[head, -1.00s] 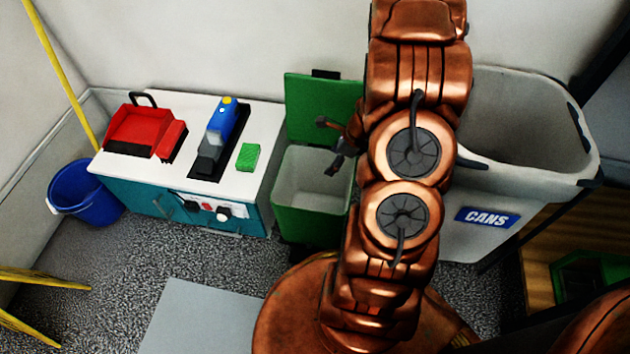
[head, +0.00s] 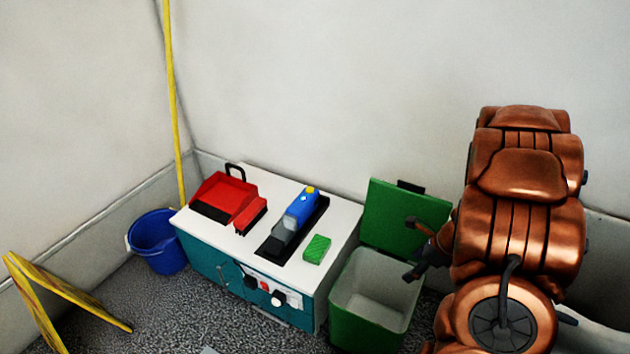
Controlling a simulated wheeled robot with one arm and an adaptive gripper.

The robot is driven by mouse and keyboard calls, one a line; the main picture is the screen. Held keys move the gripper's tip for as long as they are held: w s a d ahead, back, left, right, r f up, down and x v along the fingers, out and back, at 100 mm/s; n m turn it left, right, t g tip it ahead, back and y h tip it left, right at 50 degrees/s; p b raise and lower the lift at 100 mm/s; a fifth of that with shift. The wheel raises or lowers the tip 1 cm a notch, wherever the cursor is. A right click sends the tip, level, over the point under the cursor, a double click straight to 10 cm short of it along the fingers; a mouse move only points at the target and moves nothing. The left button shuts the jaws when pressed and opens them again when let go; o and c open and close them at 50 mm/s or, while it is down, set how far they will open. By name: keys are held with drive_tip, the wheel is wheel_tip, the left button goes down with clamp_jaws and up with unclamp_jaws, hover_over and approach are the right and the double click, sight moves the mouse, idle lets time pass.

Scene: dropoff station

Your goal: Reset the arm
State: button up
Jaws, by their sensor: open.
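My copper-coloured arm fills the right side of the head view. My gripper (head: 412,249) shows at its left side, with its two dark fingers apart and nothing between them. It is in front of the raised green lid (head: 385,215) and above the open green bin (head: 345,325). The rest of the gripper is partly hidden by the arm.
A white-topped teal cabinet (head: 215,255) stands left of the bin. It bears a red dustpan set (head: 222,195), a blue and grey handheld device (head: 297,212) and a green sponge (head: 317,249). A blue bucket (head: 158,240) and a yellow folding stand (head: 65,290) are further left.

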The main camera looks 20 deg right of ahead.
drive_tip(key=s+a+r+n+g+p, duration=0.1)
drive_tip(key=a+r+n+p, duration=0.5)
drive_tip(key=r, duration=0.4)
drive_tip(key=s+a+r+n+g+y+p, duration=0.1)
drive_tip(key=s+a+r+n+p, duration=0.15)
drive_tip(key=a+r+p, duration=0.65)
drive_tip(key=s+a+r+n+g+p, duration=0.1)
drive_tip(key=a+r+n+p, duration=0.35)
drive_tip(key=r, duration=0.75)
drive_tip(key=s+a+r+n+g+h+p, duration=0.1)
drive_tip(key=s+a+r+n+h+p, duration=0.1)
drive_tip(key=s+r+n+p, duration=0.5)
drive_tip(key=s+a+r+n+g+h+p, duration=0.1)
drive_tip(key=s+r+n+p, duration=0.7)
drive_tip(key=r, duration=0.8)
drive_tip(key=s+a+h, duration=0.1)
drive_tip(key=a, duration=0.1)
drive_tip(key=shift+a+r+g, duration=0.3)
drive_tip(key=shift+r, duration=0.1)
